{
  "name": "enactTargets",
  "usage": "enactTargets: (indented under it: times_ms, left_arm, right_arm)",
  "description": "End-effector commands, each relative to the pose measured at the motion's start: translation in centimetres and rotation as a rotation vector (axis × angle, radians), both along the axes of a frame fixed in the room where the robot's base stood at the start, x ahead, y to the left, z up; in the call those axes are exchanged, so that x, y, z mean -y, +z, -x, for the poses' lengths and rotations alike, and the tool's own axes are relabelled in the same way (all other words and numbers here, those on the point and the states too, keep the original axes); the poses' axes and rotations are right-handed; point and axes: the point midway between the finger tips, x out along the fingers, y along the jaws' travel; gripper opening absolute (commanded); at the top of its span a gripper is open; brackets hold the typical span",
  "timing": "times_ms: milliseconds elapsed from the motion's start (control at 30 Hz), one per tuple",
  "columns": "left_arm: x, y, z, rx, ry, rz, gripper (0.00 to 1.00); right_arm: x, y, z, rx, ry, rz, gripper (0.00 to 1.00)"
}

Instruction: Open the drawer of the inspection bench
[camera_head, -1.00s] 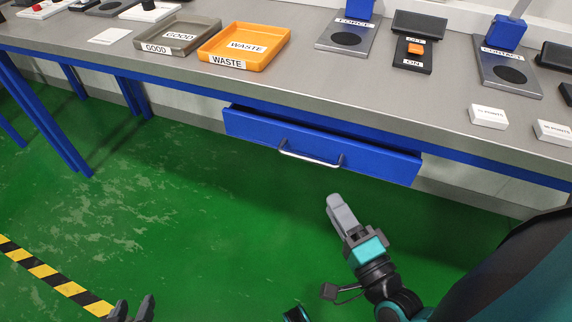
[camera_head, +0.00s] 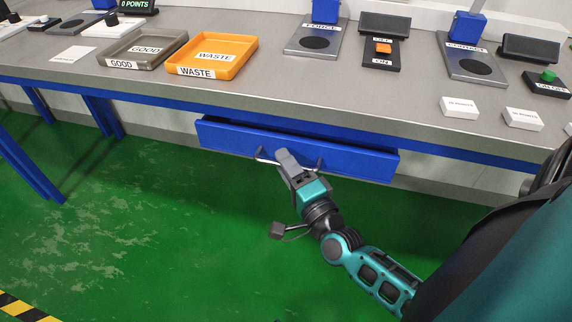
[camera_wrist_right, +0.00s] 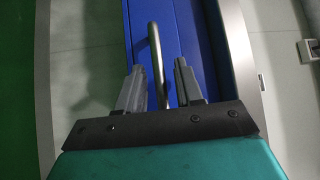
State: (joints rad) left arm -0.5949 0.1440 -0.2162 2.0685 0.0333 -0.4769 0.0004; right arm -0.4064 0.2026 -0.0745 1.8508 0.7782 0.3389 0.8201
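The blue drawer (camera_head: 350,160) hangs under the top of the inspection bench (camera_head: 290,88). A dark gap shows above its front; I cannot tell how far out it stands. Its silver bar handle (camera_head: 263,158) is partly hidden behind my right gripper (camera_head: 284,157) in the head view. In the right wrist view, the handle (camera_wrist_right: 157,55) runs between the two grey fingers of the right gripper (camera_wrist_right: 159,78). The fingers are apart, with a gap visible on each side of the bar. My left gripper is not in view.
On the bench stand a grey GOOD tray (camera_head: 143,47), an orange WASTE tray (camera_head: 212,55), a FORCE device (camera_head: 318,38), an ON/OFF switch (camera_head: 383,48) and a CONTACT device (camera_head: 470,65). Bench legs (camera_head: 28,165) stand at the left. The green floor (camera_head: 150,220) before the drawer is clear.

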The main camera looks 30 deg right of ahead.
Motion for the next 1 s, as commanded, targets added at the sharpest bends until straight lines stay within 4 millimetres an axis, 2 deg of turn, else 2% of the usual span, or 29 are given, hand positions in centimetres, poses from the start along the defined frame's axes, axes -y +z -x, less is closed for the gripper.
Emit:
enactTargets:
  times_ms: [333, 700, 1000]
  left_arm:
    - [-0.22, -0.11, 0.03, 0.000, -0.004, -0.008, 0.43]
    - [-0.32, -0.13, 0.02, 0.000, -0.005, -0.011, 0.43]
    - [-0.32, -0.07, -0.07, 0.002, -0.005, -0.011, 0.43]
  right_arm:
    - [0.03, 0.07, -0.34, 0.000, 0.000, 0.001, 0.35]
    - [0.03, 0.06, -0.32, 0.000, 0.000, 0.001, 0.00]
    - [0.03, 0.06, -0.31, 0.000, 0.000, 0.001, 0.00]
